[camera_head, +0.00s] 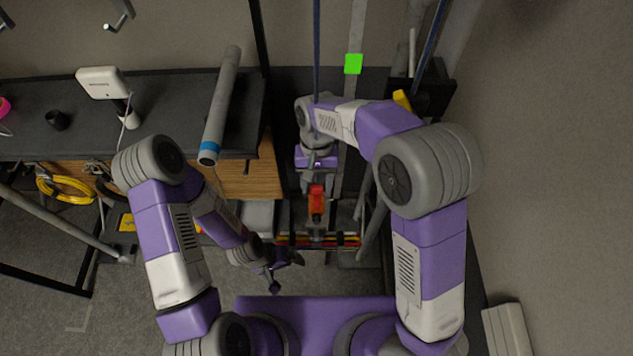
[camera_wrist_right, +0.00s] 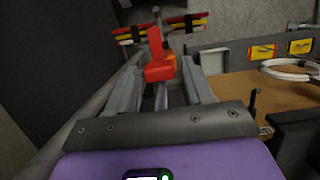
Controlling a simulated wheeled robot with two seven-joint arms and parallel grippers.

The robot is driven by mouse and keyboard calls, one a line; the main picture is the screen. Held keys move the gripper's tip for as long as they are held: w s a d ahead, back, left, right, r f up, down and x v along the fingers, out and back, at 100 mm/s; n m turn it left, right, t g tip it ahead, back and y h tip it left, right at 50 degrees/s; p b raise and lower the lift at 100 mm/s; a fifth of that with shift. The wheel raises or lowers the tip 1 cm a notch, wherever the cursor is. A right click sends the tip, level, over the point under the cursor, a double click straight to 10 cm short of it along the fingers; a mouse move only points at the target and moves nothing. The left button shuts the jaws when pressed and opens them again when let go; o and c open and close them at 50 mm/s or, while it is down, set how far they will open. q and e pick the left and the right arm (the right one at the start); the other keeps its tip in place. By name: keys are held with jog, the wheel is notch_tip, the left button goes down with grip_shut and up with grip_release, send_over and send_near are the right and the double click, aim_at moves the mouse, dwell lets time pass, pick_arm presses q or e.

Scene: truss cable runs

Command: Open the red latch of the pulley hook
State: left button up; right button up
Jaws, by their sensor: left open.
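The red latch (camera_head: 316,194) of the pulley hook sits on an orange-red body in the middle of the head view. It also shows in the right wrist view (camera_wrist_right: 155,45) as an upright red lever above a red block. My right gripper (camera_head: 314,180) reaches down to it from above. In the right wrist view its two grey fingers stand apart on either side of the red piece, with gaps visible, so it looks open. My left gripper (camera_head: 283,264) is open and empty, lower and to the left of the latch. The hook's lower part is hard to make out.
A dark workbench (camera_head: 180,95) with a grey tube (camera_head: 222,100) stands at the left. A yellow cable coil (camera_head: 65,190) hangs below it. A wall fills the right side.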

jog(key=shift+o, duration=0.4)
jog(key=v, duration=0.7)
jog(key=shift+r, duration=0.25)
